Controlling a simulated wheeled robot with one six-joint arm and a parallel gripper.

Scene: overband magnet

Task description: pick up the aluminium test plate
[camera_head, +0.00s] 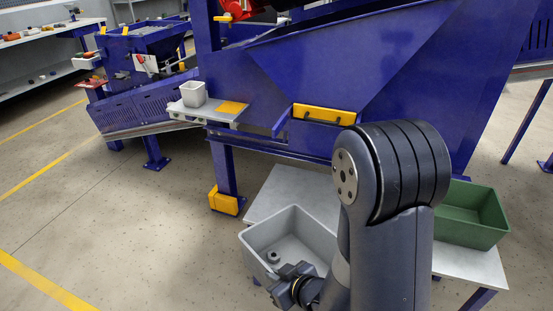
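I cannot make out the aluminium test plate for certain in this view. My gripper (290,274) is at the lower middle, over the near part of an open grey bin (262,230). It is small and partly hidden by my own arm, so its finger opening cannot be read. A small dark round piece (273,256) lies inside the bin, just beyond the gripper. My arm covers the bin's right side and part of the table behind it.
The grey bin stands on a light metal table (290,188); a green bin (470,214) stands at its right. A small shelf (190,112) holds a white container (193,94) and a flat orange-yellow patch (232,107). The blue machine (350,70) rises behind. Floor at left is clear.

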